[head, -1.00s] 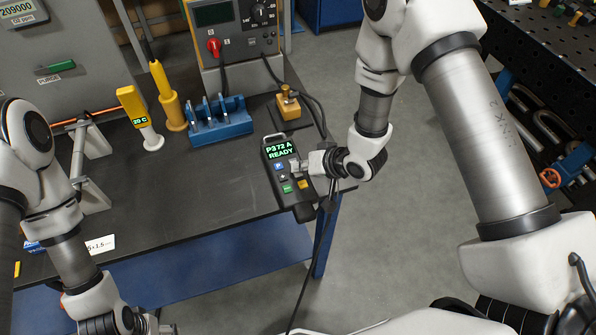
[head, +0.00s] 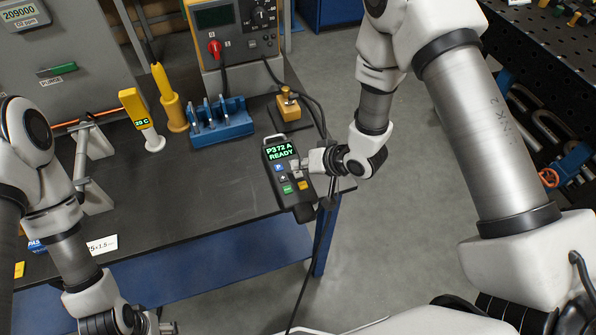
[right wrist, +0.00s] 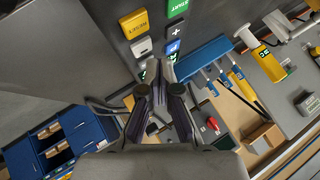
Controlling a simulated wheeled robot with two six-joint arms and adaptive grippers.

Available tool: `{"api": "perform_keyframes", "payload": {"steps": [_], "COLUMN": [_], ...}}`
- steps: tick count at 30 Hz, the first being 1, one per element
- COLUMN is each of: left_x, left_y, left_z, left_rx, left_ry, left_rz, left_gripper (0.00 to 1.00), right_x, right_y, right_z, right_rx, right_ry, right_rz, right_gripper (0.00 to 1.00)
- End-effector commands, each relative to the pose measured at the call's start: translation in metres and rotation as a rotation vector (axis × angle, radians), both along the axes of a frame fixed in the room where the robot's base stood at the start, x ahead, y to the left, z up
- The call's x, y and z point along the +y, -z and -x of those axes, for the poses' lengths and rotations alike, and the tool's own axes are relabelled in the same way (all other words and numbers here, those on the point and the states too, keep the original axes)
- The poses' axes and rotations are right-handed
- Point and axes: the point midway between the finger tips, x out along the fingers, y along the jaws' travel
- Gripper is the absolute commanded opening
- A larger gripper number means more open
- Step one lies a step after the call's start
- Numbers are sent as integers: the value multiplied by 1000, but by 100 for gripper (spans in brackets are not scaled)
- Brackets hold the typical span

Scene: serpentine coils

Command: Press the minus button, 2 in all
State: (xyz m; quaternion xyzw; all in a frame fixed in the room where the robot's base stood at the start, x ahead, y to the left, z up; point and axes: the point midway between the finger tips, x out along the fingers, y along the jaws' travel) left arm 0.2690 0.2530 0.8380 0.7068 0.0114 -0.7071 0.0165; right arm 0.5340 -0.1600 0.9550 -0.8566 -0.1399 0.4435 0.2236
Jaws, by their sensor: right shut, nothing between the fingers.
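The dark handheld device (head: 295,207) lies on the bench near its right edge, its screen (head: 280,151) reading "P372 A READY". Its keys include a blue P (right wrist: 172,48), a black plus (right wrist: 175,31), a green START (right wrist: 177,7), a yellow key (right wrist: 134,24) and a pale grey key (right wrist: 141,47) whose mark I cannot read. I cannot pick out the minus button for certain. My right gripper (head: 295,165) is shut and empty, its tips at the keys beside the blue P; contact is unclear. My left gripper (head: 165,327) is partly in view at the bottom; its jaws are unclear.
A yellow block with a knob (head: 288,108), a blue rack (head: 221,127) and a meter with a red knob (head: 237,45) stand behind the device. Black cables run along its right side. The dark bench top (head: 195,185) left of it is clear.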

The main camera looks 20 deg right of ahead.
Motion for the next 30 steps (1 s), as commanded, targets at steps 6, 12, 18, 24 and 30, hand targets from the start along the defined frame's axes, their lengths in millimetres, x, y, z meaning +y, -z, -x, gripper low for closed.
{"api": "perform_keyframes", "payload": {"steps": [6,12,18,24,30], "left_x": [0,0,0,0,0], "left_y": [-18,-36,-44,-42,-42], "left_z": [0,0,0,0,0], "left_rx": [0,0,0,0,0], "left_ry": [0,0,0,0,0], "left_rz": [0,0,0,0,0], "left_gripper": [72,72,72,72,72], "right_x": [0,0,0,0,0], "right_y": [-21,-41,-52,-50,-50], "right_z": [0,0,0,0,0], "right_rx": [0,0,0,0,0], "right_ry": [0,0,0,0,0], "right_rz": [0,0,0,0,0], "right_gripper": [0,0,0,0,0]}}
